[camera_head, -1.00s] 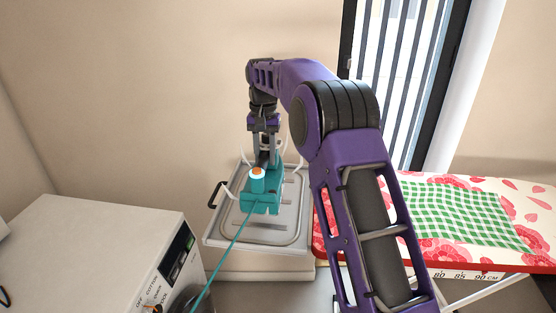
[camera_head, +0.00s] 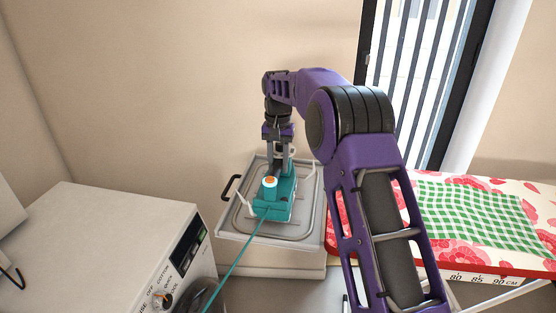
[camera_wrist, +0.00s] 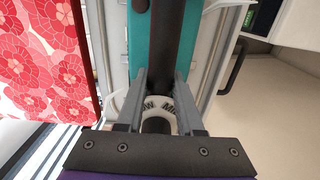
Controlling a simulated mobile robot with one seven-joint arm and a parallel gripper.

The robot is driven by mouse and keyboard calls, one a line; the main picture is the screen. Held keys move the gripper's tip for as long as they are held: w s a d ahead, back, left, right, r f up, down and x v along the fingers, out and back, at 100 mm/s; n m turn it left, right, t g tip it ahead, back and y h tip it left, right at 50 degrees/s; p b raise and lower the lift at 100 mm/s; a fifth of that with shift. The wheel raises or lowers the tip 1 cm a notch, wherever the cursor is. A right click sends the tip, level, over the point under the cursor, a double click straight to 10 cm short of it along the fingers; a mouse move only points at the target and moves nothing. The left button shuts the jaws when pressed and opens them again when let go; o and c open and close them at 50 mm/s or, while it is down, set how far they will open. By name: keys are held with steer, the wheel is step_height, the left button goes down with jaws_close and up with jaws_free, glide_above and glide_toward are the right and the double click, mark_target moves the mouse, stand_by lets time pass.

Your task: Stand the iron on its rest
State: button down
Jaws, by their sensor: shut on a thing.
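The teal iron (camera_head: 274,203) is at the grey tray-like rest (camera_head: 233,223) beside the ironing board. It has an orange-topped white knob, and a teal cord runs from it toward the lower left. My gripper (camera_head: 278,172) reaches down from above and is shut on the iron's dark handle. In the wrist view the two fingers (camera_wrist: 160,92) straddle the dark handle, with the teal body (camera_wrist: 197,35) of the iron beyond. The iron appears low over or on the rest; I cannot tell whether its underside touches.
The ironing board (camera_head: 450,250) with a red flowered cover and a green checked cloth (camera_head: 475,215) stands at right. A white appliance (camera_head: 110,245) with a dial stands at left. A wall is close behind the rest.

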steer(key=shift+w+f, duration=0.1)
steer(key=shift+f, duration=0.15)
steer(key=shift+f, duration=0.5)
stand_by(0.6)
